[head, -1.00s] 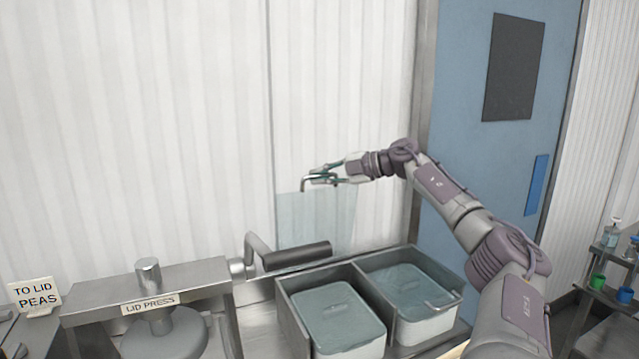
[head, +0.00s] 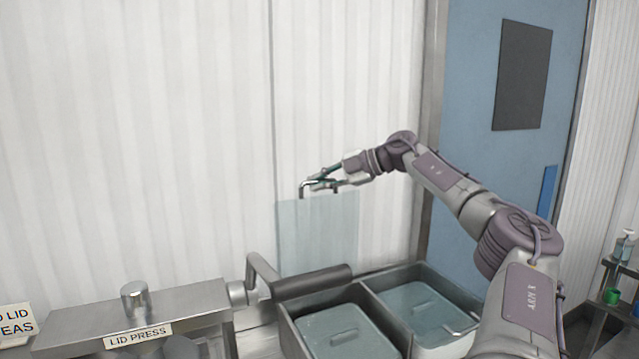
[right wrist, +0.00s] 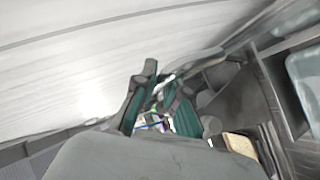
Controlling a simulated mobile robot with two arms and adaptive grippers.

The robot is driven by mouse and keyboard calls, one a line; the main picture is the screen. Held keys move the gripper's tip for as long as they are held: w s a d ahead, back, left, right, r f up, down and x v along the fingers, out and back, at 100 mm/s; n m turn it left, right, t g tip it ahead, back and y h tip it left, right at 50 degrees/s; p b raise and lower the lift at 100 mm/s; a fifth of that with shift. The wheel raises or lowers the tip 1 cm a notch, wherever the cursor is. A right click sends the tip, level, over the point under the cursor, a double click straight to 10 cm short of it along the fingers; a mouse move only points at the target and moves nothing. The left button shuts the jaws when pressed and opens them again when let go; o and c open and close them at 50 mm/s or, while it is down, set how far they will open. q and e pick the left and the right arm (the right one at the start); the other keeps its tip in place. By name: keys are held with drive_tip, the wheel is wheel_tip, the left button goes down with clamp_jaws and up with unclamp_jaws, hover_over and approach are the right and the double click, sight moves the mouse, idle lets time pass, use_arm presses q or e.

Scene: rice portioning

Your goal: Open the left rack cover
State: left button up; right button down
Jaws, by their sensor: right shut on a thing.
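The left rack cover (head: 318,240) is a clear, bluish panel. It stands raised, about upright, behind the left rack compartment (head: 291,331). Its metal handle (head: 304,190) is at the top edge. My right gripper (head: 318,184) is shut on this handle; the fingers also show in the right wrist view (right wrist: 160,100), where the grip is partly hidden and cluttered. Under the raised cover, a lidded tub (head: 345,338) sits in the left compartment. My left gripper is out of view.
The right compartment holds another tub (head: 425,310) under a clear cover lying flat, with a metal handle (head: 462,334). A dark cylindrical bar (head: 312,282) crosses behind the left compartment. The lid press (head: 150,310) stands at left. A blue door (head: 480,160) is behind my arm.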

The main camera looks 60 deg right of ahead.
drive_tip(key=shift+f, duration=0.15)
drive_tip(key=c, duration=1.2)
unclamp_jaws()
drive_tip(key=shift+w, duration=0.1)
drive_tip(key=shift+v, duration=1.65)
drive_tip(key=v, duration=0.8)
drive_tip(key=shift+s+r, duration=0.2)
drive_tip(key=shift+s, duration=0.15)
